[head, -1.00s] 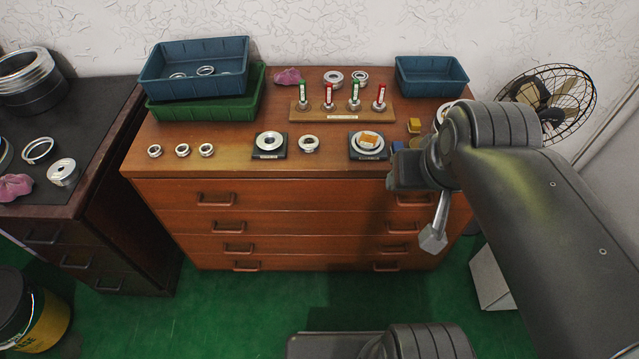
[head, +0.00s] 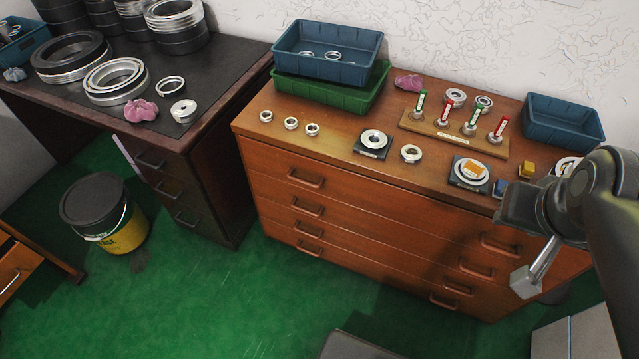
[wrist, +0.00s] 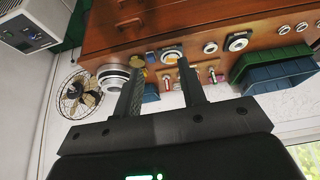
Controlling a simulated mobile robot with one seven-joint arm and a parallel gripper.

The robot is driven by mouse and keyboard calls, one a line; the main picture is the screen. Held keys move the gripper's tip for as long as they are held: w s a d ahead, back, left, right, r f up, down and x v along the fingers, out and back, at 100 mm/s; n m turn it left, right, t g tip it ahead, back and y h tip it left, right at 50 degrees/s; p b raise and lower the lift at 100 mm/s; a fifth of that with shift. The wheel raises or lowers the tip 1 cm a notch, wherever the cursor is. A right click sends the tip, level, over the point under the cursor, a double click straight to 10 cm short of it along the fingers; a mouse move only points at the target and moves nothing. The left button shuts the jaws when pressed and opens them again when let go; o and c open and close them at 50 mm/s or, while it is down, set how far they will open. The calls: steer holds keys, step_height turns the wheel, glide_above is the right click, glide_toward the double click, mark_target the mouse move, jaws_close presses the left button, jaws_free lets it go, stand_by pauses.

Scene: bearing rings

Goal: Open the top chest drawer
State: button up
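The wooden chest (head: 350,147) stands against the wall with several stacked drawers, all shut. Its top drawer (head: 400,211) is flush with the front and has two dark bar handles, a left one (head: 306,178) and a right one (head: 500,245). My arm hangs in front of the chest's right end in the head view. My gripper (wrist: 160,68) shows two dark fingers spread apart with nothing held between them. In the wrist view the chest appears upside down beyond the fingers, and the fingers are apart from the handles.
On the chest are a blue bin (head: 328,68) on a green bin (head: 345,96), another blue bin (head: 563,127), a wooden peg stand (head: 455,145) and bearing rings. A dark desk (head: 60,95) stands left, with a bucket (head: 105,215) below. The green floor before the chest is mostly clear.

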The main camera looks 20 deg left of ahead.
steer(key=w+a+f+n+g+h, duration=0.1)
steer(key=w+a+f+n+h, duration=0.1)
steer(key=w+a+f, duration=0.6)
steer(key=w+a+f+n+g+h, duration=0.1)
steer(key=w+a+n+g+h, duration=0.1)
steer(key=w+a, duration=0.65)
steer(key=n+t+h, duration=0.2)
steer(key=n+t, duration=0.8)
steer(key=t, duration=0.3)
glide_toward(302, 181)
steer(key=x, duration=1)
steer(key=shift+w+f, duration=0.1)
steer(key=shift+f, duration=0.35)
steer(key=shift+c, duration=0.2)
jaws_close()
